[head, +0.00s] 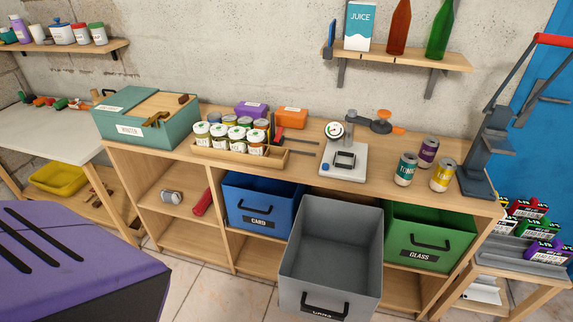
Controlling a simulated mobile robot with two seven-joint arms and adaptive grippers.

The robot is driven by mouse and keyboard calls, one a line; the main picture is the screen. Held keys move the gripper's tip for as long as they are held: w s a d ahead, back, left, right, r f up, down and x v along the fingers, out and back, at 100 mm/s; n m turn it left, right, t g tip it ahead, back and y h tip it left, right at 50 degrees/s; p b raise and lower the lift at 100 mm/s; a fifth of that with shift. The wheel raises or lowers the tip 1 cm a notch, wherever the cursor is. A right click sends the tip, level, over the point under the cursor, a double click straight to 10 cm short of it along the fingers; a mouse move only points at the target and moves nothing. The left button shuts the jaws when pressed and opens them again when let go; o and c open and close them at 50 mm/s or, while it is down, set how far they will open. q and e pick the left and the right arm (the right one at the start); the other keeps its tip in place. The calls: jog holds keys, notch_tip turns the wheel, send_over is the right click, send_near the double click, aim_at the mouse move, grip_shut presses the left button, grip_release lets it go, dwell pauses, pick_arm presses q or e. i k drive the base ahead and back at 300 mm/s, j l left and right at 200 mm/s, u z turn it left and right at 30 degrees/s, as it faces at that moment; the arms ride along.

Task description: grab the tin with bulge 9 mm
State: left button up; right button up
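Several tins with white labels (237,139) stand in a wooden tray (215,155) left of centre on the workbench. Their label print is too small to read. Three cans stand at the right of the bench: a teal one (405,169), a purple one (428,152) and a yellow one (443,174). No 9 mm bulge can be made out on any tin. A dial gauge (333,130) stands on a white base (345,168); its reading is not legible. Neither gripper is in view.
A pulled-out grey bin (330,245) juts out in front of the bench, between a blue CARD bin (262,202) and a green GLASS bin (428,235). A teal box (130,120) stands at the bench's left end, a grey lever press (487,150) at its right.

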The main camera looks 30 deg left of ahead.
aim_at(214, 118)
jog(key=u, duration=1.55)
jog(key=z, duration=0.3)
jog(key=i+j+z, duration=0.15)
jog(key=j+z, duration=0.3)
jog(key=i+j+z, duration=0.1)
jog(key=j+z, duration=0.65)
jog(key=j, duration=0.65)
